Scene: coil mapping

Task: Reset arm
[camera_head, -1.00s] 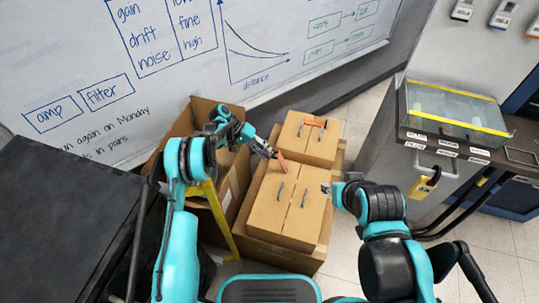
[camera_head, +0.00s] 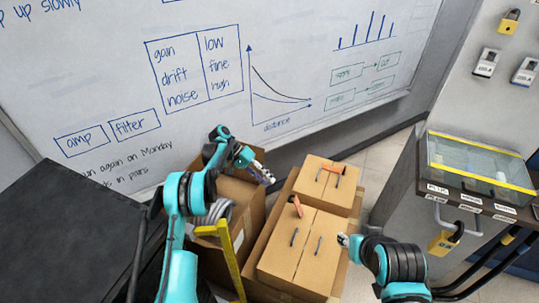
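My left gripper (camera_head: 262,174) hangs in the air above the boxes, to the left of the rear cardboard box. It is small and dark, and I cannot make out whether its fingers are apart. My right gripper (camera_head: 343,240) shows only as a small tip at the right edge of the front cardboard box (camera_head: 303,274); the rest is hidden behind my arm. An orange-handled piece (camera_head: 298,205) is on the front box near its far edge, apart from the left gripper.
The rear cardboard box (camera_head: 313,187) bears another orange piece (camera_head: 333,169). An open carton (camera_head: 252,204) with a grey coil (camera_head: 214,217) near it stands left. A yellow bar (camera_head: 231,258) rises there. A counter with a clear-lidded case (camera_head: 478,163) is right; a whiteboard (camera_head: 205,60) is behind.

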